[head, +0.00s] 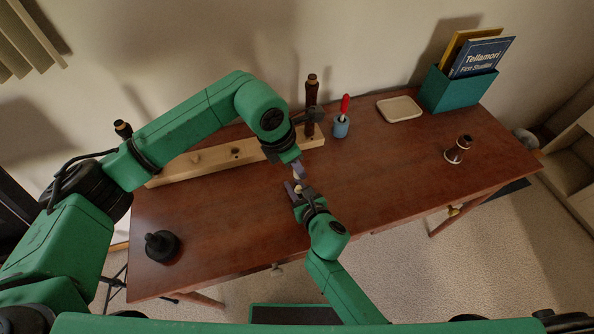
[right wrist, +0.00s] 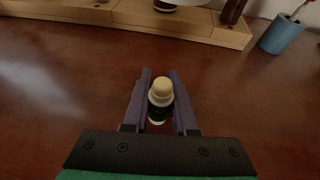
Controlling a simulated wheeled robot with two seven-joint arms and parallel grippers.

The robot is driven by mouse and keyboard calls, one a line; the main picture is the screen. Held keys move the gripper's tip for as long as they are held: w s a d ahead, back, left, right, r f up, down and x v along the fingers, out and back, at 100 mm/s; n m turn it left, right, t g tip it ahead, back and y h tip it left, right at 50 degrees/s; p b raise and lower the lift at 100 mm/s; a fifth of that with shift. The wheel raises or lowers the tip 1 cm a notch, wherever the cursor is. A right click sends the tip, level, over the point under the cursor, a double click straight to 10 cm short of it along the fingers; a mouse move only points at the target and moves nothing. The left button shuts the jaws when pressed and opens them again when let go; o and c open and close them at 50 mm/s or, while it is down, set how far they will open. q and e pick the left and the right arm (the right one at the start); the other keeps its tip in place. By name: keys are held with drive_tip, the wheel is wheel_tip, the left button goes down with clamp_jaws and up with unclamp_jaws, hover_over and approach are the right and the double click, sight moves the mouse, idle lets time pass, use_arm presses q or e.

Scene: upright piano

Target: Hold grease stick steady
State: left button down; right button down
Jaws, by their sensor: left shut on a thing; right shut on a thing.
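The grease stick, with a cream tip, white collar and dark body, is between my right gripper's fingers in the right wrist view (right wrist: 160,98). My right gripper (right wrist: 158,108) is shut on it, tip upward and forward, above the table. In the head view, my right gripper (head: 297,190) is near the middle of the table, with the pale stick end (head: 298,188) showing. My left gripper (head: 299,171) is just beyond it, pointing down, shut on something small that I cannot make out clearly. Whether the two grippers' loads touch is unclear.
A wooden rack (head: 190,166) with upright dark wood pieces (head: 312,92) runs along the back. A blue cup (head: 341,127), pale tray (head: 400,108), green book box (head: 457,92) and brown-and-white piece (head: 458,149) stand right. A black object (head: 161,246) sits front left. The table's right side has free room.

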use_arm(q)
drive_tip(key=shift+r, duration=0.45)
use_arm(e)
drive_tip(key=c, duration=0.6)
unclamp_jaws()
drive_tip(key=shift+c, duration=0.2)
drive_tip(key=v, duration=1.1)
drive_tip(key=shift+s+d, duration=0.1)
drive_tip(key=shift+s, duration=0.05)
drive_tip(key=shift+s+d+r, duration=0.1)
drive_tip(key=shift+s+r, duration=0.1)
drive_tip(key=shift+s, duration=0.1)
